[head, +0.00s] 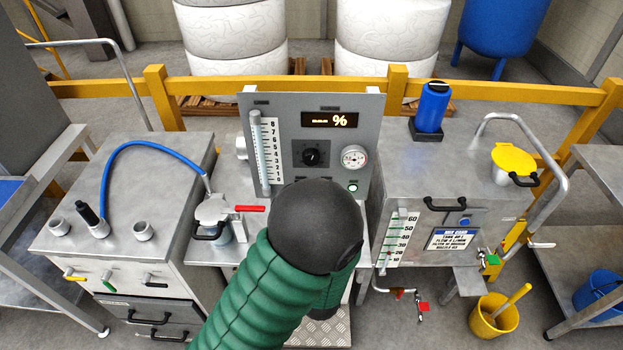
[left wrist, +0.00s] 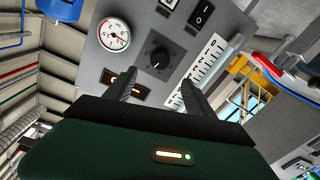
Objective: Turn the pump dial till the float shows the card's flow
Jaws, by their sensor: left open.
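The pump dial (head: 311,157) is a round black knob on the grey panel (head: 290,103); it also shows in the left wrist view (left wrist: 157,57). Left of it stands the flow tube with a white number scale (head: 270,150); I cannot make out the float. The card (head: 452,239), white with a blue heading, is on the front of the right tank; its small print is hard to read surely. My left gripper (left wrist: 158,80) is open and empty, its fingers apart, short of the dial. In the head view my green-sleeved arm hides it. My right gripper is not in view.
The panel also carries an amber display (head: 330,120), a round gauge (head: 353,157) and a lit green button (head: 352,187). A red-handled valve (head: 250,208) and blue hose (head: 150,145) are to the left. A blue bottle (head: 432,108) stands on the right tank (head: 400,160).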

